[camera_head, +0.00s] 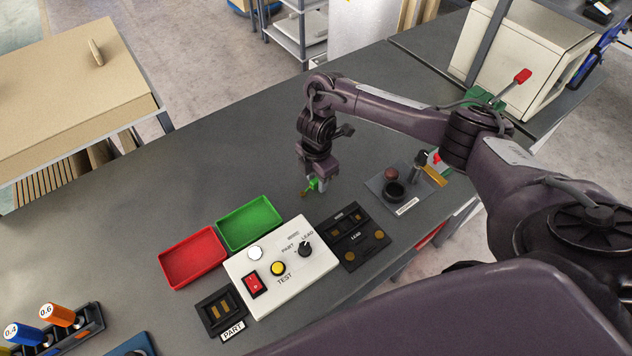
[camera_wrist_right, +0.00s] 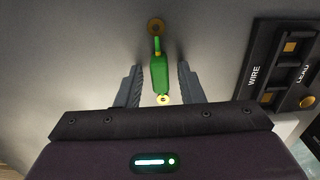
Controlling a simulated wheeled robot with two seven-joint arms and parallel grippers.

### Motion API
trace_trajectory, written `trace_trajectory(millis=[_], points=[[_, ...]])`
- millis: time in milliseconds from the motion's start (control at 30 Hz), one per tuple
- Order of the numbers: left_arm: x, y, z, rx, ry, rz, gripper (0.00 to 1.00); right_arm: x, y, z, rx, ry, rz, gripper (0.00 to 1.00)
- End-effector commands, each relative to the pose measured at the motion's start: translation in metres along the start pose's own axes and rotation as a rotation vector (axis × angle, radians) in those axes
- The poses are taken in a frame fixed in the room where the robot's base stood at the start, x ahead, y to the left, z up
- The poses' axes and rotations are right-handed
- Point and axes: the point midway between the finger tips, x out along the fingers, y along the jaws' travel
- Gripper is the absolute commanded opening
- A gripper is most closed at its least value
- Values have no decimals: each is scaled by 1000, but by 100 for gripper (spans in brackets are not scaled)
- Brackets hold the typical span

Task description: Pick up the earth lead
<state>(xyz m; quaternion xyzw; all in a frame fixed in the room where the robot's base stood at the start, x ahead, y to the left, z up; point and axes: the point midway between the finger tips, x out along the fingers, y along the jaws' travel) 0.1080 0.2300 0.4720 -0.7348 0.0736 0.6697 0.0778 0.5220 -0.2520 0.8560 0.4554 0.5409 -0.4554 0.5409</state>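The earth lead (camera_wrist_right: 159,74) is a small green piece with a yellow-green neck and brass ring-shaped ends. In the right wrist view it lies between the two grey fingers of my right gripper (camera_wrist_right: 158,69), with a gap on each side. The fingers are open and do not appear to touch it. In the head view my right gripper (camera_head: 314,178) points down close above the table, and the green of the lead (camera_head: 315,185) shows at its fingertips. Whether the lead rests on the table is hard to tell. My left gripper is not in view.
The white test box (camera_head: 288,293), black WIRE/LEAD block (camera_head: 366,247) and PART block (camera_head: 213,328) stand nearby on the grey table (camera_head: 224,147). A green tray (camera_head: 250,224) and red tray (camera_head: 193,258) lie left. A grey plate with a dark cup (camera_head: 395,190) is at right.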

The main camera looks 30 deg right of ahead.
Motion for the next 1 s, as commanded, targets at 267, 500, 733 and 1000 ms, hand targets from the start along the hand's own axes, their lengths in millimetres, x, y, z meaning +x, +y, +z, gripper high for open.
trace_trajectory(millis=[267, 500, 733, 1000], points=[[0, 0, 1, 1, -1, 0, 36, 0, 0, 0, 0, 0, 0, 0], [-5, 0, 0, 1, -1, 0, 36, -5, 0, 0, 0, 0, 1, 0], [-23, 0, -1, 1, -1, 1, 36, -24, 0, 0, -1, 0, 0, 0], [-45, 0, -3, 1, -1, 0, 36, -45, 0, 0, -1, 0, 0, 0]])
